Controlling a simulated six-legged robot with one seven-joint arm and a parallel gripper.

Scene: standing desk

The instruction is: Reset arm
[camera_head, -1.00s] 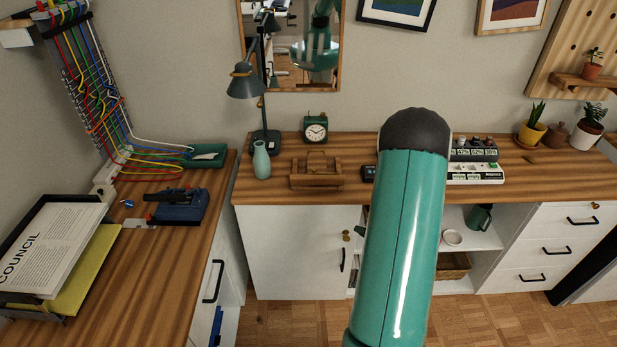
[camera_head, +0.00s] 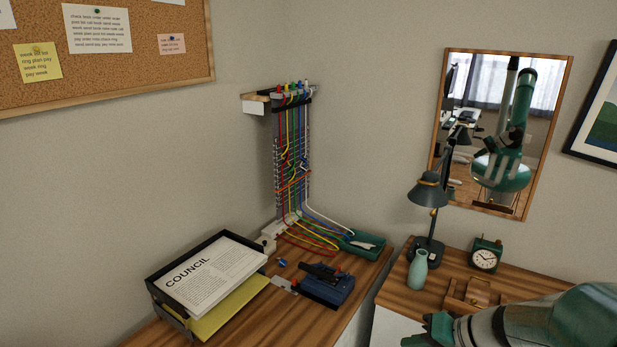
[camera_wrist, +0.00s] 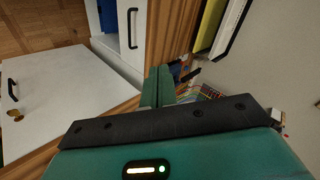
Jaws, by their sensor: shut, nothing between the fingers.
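My arm (camera_head: 545,318) reaches in from the lower right corner of the head view. Its dark green end (camera_head: 432,334), cut by the bottom edge, appears to be my gripper, in front of the right desk. In the wrist view the two green fingers of my gripper (camera_wrist: 158,78) lie side by side, shut with nothing between them. They appear apart from the furniture. Behind them in that view are a white cabinet door (camera_wrist: 62,103), a drawer front and the wooden desk edge.
The left desk holds a paper tray (camera_head: 215,275), a dark blue device (camera_head: 326,284) and a green cable tray (camera_head: 364,245). A lamp (camera_head: 428,195), a vase (camera_head: 418,270), a clock (camera_head: 486,255) and a wooden holder (camera_head: 470,294) stand on the right desk. A mirror (camera_head: 500,130) hangs behind.

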